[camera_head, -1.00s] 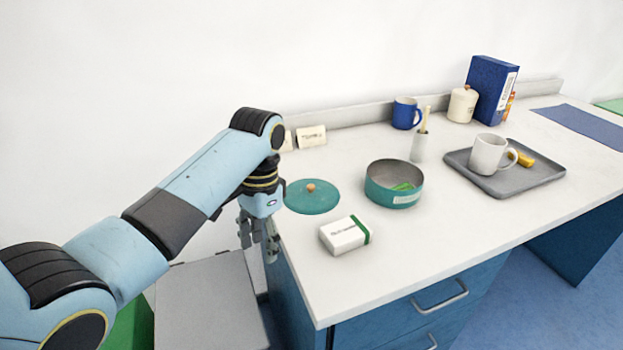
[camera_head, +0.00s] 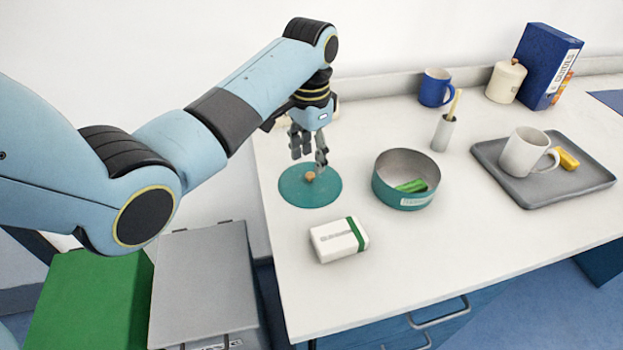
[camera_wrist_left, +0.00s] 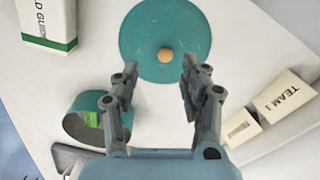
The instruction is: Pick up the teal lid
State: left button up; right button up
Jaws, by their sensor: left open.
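The teal lid (camera_head: 304,190) is a round flat disc with a small wooden knob (camera_head: 310,176), lying on the white worktop. It also shows at the top of the left wrist view (camera_wrist_left: 165,30), with its knob (camera_wrist_left: 165,56) ahead of and between the fingers. My left gripper (camera_head: 309,162) is open and empty, pointing down above the lid's far part, near the knob. In the left wrist view my left gripper (camera_wrist_left: 158,82) has its two fingers spread apart, with clear space between them. My right gripper is not in view.
A teal bowl (camera_head: 383,190) with a green item inside stands right of the lid. A white and green box (camera_head: 335,241) lies in front. A grey tray (camera_head: 500,180) with a white mug (camera_head: 522,150) is further right.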

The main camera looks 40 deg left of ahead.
aim_at(310, 174)
pick_arm(q)
jog(key=shift+w+f, duration=0.15)
jog(key=shift+f, duration=0.25)
jog(key=f, duration=0.3)
jog(key=shift+w+a+f, duration=0.2)
jog(key=shift+a+f, duration=0.1)
jog(key=shift+f, duration=0.55)
jog(key=shift+c, duration=2.3)
grip_shut()
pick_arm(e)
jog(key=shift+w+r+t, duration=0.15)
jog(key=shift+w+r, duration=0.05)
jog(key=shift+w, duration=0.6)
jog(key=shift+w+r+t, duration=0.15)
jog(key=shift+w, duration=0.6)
